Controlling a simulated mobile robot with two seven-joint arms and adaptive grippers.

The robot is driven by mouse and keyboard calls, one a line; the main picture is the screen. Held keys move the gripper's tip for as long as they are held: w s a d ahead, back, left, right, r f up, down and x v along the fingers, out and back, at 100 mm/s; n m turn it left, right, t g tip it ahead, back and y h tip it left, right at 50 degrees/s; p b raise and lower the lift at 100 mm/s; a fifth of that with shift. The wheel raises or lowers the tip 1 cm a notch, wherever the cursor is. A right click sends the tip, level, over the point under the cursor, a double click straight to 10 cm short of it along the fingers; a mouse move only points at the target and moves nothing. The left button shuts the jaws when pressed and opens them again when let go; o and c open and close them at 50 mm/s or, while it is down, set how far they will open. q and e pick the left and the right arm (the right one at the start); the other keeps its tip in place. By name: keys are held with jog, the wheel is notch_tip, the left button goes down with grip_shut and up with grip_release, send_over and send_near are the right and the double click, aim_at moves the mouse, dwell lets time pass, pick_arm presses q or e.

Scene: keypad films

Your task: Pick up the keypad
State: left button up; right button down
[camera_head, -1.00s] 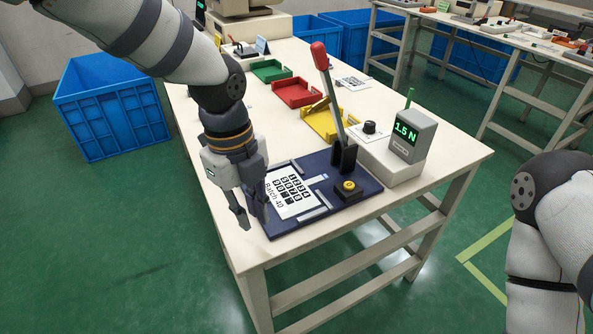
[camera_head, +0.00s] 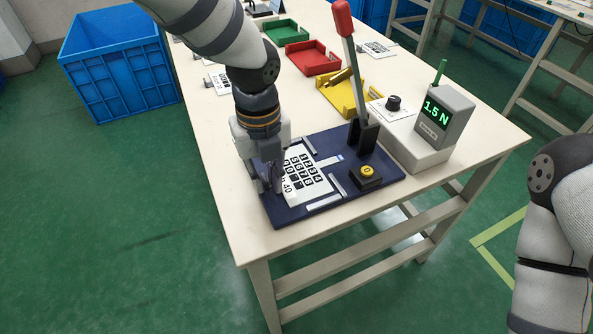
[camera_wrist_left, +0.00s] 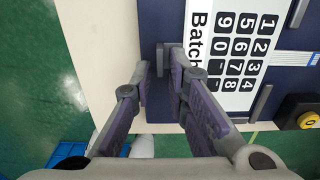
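The keypad (camera_head: 308,178), a white sheet with black number keys and "Batch" text, lies flat on the dark blue fixture plate (camera_head: 385,183) at the table's near end. It also shows in the left wrist view (camera_wrist_left: 237,62). My left gripper (camera_head: 273,184) points down at the keypad's left, text-bearing edge and hides part of it. In the left wrist view the fingers (camera_wrist_left: 158,78) stand apart with a narrow gap; the right finger overlaps the keypad's edge. I cannot tell whether it touches. My right gripper is out of view; only its arm shows at right.
A red-handled lever (camera_head: 349,75) and a yellow button (camera_head: 367,172) stand on the fixture. A "1.5 N" display box (camera_head: 441,112) is to the right. Yellow (camera_head: 338,97), red (camera_head: 312,55) and green (camera_head: 287,31) trays lie behind. A blue crate (camera_head: 117,65) stands on the floor at left.

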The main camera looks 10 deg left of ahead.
pick_arm(q)
jog(key=shift+r, duration=0.1)
jog(key=shift+c, duration=0.6)
grip_shut()
